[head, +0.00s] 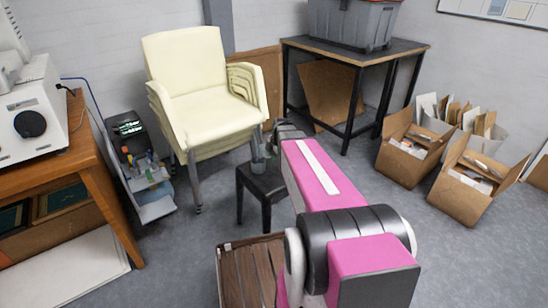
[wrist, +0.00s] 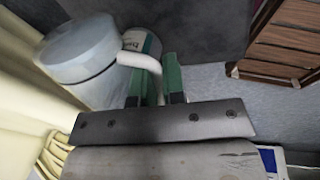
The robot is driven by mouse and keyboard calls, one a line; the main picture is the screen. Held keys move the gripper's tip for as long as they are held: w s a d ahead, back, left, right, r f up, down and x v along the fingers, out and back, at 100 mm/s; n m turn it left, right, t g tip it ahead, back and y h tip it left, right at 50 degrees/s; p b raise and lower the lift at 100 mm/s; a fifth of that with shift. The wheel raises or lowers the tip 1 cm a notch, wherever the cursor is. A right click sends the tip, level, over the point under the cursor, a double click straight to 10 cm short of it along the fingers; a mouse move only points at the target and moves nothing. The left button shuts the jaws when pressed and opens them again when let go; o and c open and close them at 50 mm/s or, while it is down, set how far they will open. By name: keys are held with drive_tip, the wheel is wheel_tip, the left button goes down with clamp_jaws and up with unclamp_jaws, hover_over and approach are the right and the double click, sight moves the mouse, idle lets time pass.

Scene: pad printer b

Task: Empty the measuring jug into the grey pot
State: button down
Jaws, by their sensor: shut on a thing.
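The measuring jug (wrist: 80,52) is a pale grey cylinder with a curved handle, at the upper left of the wrist view. My gripper (wrist: 155,78) has its green fingers shut on the jug's handle. A smaller greyish container with a printed label (wrist: 143,40) shows partly behind the handle; it may be the grey pot. The jug's contents do not show. My arm hides much of that spot.
Stacked cream chairs (head: 203,95) stand close behind and left of the stool. A brown slatted crate (head: 235,275) is on the floor in front. A wooden bench (head: 85,150) is at the left, and cardboard boxes (head: 405,165) are at the right. Floor right of my arm is clear.

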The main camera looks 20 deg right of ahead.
drive_tip(key=shift+s+a+r+h, duration=0.15)
drive_tip(key=shift+a+r+h, duration=0.25)
drive_tip(key=shift+h, duration=0.3)
drive_tip(key=shift+r+h, duration=0.25)
drive_tip(key=shift+h, duration=0.35)
drive_tip(key=shift+t, duration=0.3)
drive_tip(key=shift+a+r+h, duration=0.25)
drive_tip(key=shift+a+h, duration=0.15)
drive_tip(key=shift+h, duration=0.2)
drive_tip(key=shift+a+r+n+t+h, duration=0.25)
drive_tip(key=shift+r+n+t+h, duration=0.05)
drive_tip(key=shift+h, duration=0.5)
drive_tip(key=shift+s+a+r+h, duration=0.15)
drive_tip(key=shift+a+h, duration=0.35)
drive_tip(key=shift+h, duration=0.4)
drive_tip(key=shift+a+r+t+h, duration=0.15)
drive_tip(key=shift+t+h, duration=0.25)
drive_tip(key=shift+h, duration=0.2)
